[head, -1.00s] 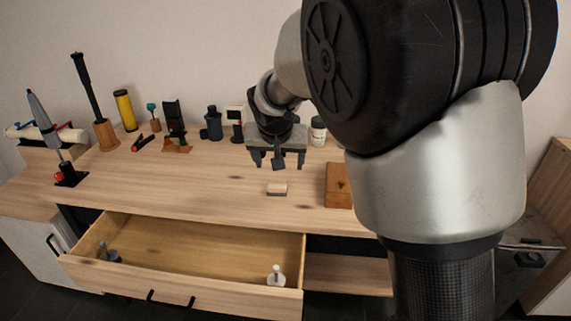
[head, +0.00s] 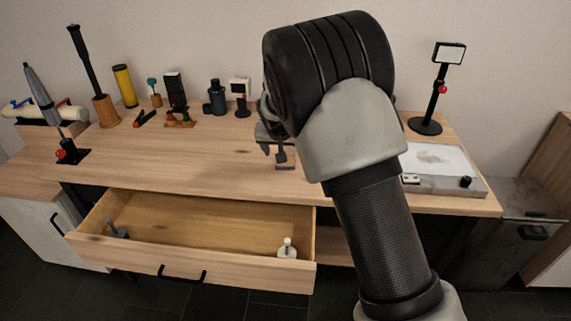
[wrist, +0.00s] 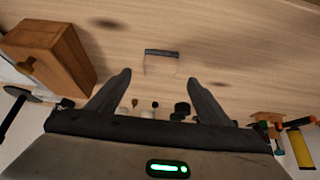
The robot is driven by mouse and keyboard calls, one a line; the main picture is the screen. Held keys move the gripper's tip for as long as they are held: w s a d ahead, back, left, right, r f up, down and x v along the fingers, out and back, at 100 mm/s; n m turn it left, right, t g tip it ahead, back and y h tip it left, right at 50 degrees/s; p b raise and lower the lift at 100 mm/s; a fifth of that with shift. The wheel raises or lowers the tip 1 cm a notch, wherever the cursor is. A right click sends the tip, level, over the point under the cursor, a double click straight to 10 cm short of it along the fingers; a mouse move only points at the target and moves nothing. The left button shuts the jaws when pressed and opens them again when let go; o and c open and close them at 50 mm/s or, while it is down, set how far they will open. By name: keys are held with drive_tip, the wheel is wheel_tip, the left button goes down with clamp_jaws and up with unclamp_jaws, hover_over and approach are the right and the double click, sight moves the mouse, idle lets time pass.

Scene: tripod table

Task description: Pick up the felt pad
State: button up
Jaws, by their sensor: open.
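The felt pad is a small pale block with a dark strip along one edge. It lies on the table top and shows in the head view (head: 285,167) just below my gripper (head: 277,152), partly covered by it. In the wrist view the pad (wrist: 161,54) lies flat beyond my two fingertips (wrist: 159,77), roughly centred between them. My fingers are spread apart with nothing between them. The pale body of the pad blends with the wood, so its outline is faint. I cannot tell the exact height of the fingertips above it.
A wooden box (wrist: 48,52) stands left of my fingers in the wrist view. Tools and bottles line the table's back. An open drawer (head: 190,225) juts out in front, holding a white bottle (head: 287,249).

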drive_tip(key=shift+b+x, duration=0.55)
drive_tip(key=shift+x, duration=2.45)
drive_tip(key=shift+s, duration=0.1)
drive_tip(key=c, duration=1.1)
wheel_tip(320, 180, up, 10)
drive_tip(key=shift+p, duration=1)
drive_tip(key=o, duration=0.5)
drive_tip(key=c, duration=0.4)
